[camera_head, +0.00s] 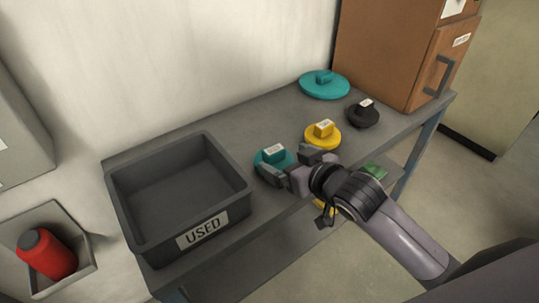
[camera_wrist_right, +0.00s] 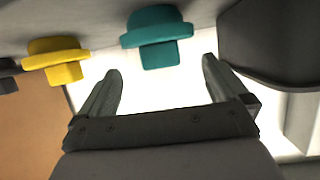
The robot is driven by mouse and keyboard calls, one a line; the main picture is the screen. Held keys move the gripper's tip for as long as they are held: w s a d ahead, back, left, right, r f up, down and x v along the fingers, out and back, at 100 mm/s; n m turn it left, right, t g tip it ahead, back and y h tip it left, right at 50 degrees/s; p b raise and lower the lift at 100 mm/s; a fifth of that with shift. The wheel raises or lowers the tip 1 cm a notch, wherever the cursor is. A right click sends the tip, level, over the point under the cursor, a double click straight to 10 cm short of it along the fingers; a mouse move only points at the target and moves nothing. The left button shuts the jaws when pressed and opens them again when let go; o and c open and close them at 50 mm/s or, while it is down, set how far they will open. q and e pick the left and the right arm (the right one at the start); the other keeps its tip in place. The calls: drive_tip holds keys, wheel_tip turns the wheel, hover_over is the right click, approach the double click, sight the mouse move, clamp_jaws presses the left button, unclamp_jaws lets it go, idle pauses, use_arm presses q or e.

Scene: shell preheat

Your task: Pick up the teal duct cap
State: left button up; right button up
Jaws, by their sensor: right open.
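A small teal cap (camera_head: 274,153) with a labelled block handle lies on the grey shelf, just right of the bin. A larger teal disc (camera_head: 324,87) with a teal handle lies farther back. My right gripper (camera_head: 287,166) is open and empty at the small teal cap, partly hiding it. In the right wrist view, the small teal cap (camera_wrist_right: 156,30) lies beyond the fingertips of the right gripper (camera_wrist_right: 161,68), its block handle facing the gap between them. I see no contact there. My left gripper is not in view.
A dark grey bin (camera_head: 119,192) marked USED stands left of the small cap. A yellow cap (camera_head: 323,141) and a black cap (camera_head: 362,117) lie to the right. A brown cabinet (camera_head: 385,50) stands at the back right. A red cylinder (camera_head: 50,258) sits in a holder at lower left.

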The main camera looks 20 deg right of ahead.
sight(277, 155)
drive_tip(key=shift+x, duration=3.1)
drive_tip(key=shift+a+r, duration=0.1)
drive_tip(key=c, duration=0.9)
